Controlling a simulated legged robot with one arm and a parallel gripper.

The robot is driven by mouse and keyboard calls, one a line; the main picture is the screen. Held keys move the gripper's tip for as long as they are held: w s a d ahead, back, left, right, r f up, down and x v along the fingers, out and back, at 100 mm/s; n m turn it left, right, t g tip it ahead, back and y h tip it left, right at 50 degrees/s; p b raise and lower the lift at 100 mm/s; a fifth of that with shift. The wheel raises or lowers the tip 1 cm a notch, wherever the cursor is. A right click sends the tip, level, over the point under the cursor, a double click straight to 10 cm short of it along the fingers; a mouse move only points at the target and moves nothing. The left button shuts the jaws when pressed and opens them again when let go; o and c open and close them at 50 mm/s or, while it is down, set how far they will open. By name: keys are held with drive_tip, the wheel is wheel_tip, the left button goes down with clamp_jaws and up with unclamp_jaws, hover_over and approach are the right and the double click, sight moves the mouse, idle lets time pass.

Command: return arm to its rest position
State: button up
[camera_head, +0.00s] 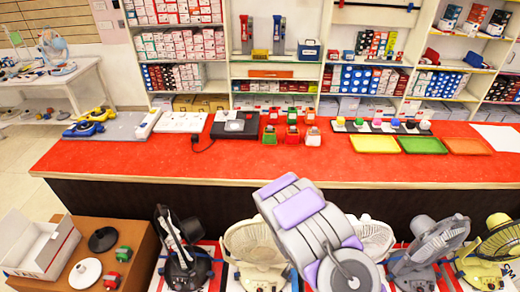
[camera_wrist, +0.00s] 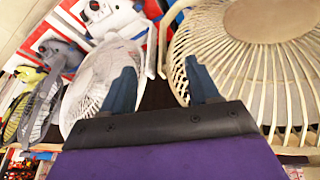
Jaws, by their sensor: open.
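My arm, grey with purple panels, rises from the bottom centre in the head view, folded in front of the counter. My gripper (camera_wrist: 162,90) shows in the wrist view. Its two dark blue fingers stand wide apart, with nothing between them. Beyond the fingers are a cream fan (camera_wrist: 245,60) on the right and a paler fan (camera_wrist: 100,75) on the left. I cannot tell whether the fingers touch either fan. In the head view the gripper itself is not clearly seen.
A red-topped counter (camera_head: 240,160) spans the head view, with stocked shelves behind. Several fans stand low before it, including a cream one (camera_head: 255,245), a black one (camera_head: 180,250) and a grey one (camera_head: 430,250). A cardboard box (camera_head: 140,245) and white open box (camera_head: 38,245) are lower left.

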drive_tip(key=s+d+r+g, duration=0.15)
drive_tip(key=s+r, duration=0.25)
drive_tip(key=r, duration=0.8)
drive_tip(key=s+d+r+g, duration=0.15)
drive_tip(key=s+r, duration=0.35)
drive_tip(key=r, duration=0.7)
drive_tip(key=s+a+r+n, duration=0.1)
drive_tip(key=s+r, duration=0.4)
drive_tip(key=s, duration=0.3)
drive_tip(key=s+a+r+n+g+y, duration=0.1)
drive_tip(key=s+r, duration=0.5)
drive_tip(key=s, duration=0.3)
drive_tip(key=s+a+r+n+g+y, duration=0.1)
drive_tip(key=s+r+n, duration=0.1)
drive_tip(key=s+r, duration=0.3)
drive_tip(key=s, duration=0.3)
drive_tip(key=shift+s+a+r, duration=0.2)
drive_tip(key=shift+a+r, duration=0.05)
drive_tip(key=shift+a, duration=0.15)
